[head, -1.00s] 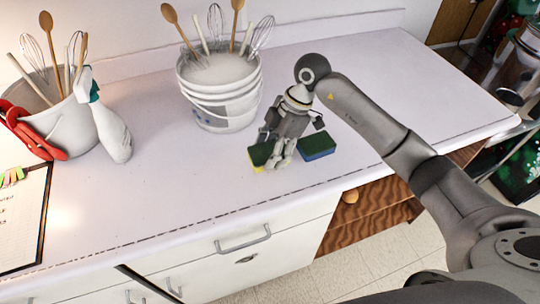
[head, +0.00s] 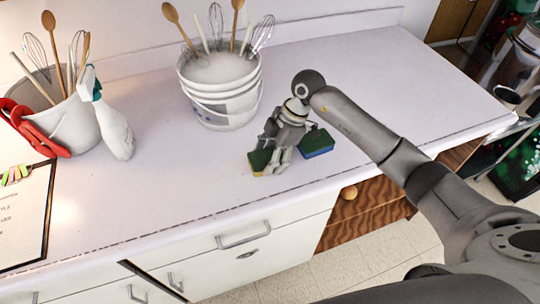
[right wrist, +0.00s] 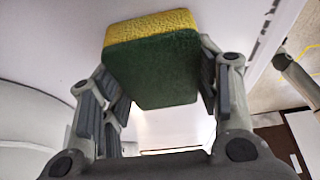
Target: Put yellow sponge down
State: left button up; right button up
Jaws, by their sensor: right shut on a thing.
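The yellow sponge (head: 257,163), with a dark green scouring face, is at the front part of the white counter in the head view. My right gripper (head: 274,161) is shut on it, and its fingers hide part of the sponge. In the right wrist view the sponge (right wrist: 152,60) sits between the two finger pads, with its green face toward the camera and a yellow edge on top. It is at or very near the counter top; I cannot tell whether it touches. My left gripper is not in view.
A blue and green sponge (head: 318,144) lies just right of the gripper. A white bucket with utensils (head: 222,100) stands behind. A spray bottle (head: 113,128), another utensil bucket (head: 75,124) and a clipboard (head: 22,222) are at left. The counter (head: 175,175) is clear between them.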

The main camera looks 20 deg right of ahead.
jog(key=o, duration=0.6)
jog(key=shift+s+f, duration=0.35)
jog(key=shift+f, duration=0.35)
jog(key=shift+o, duration=1.4)
jog(key=shift+w+f, duration=0.1)
jog(key=shift+w, duration=0.1)
jog(key=shift+d, duration=0.1)
jog(key=shift+w+r, duration=0.1)
jog(key=shift+r, duration=0.55)
jog(key=b+v, duration=0.2)
jog(key=v, duration=1)
jog(key=shift+r, duration=0.3)
jog(key=shift+w, duration=0.1)
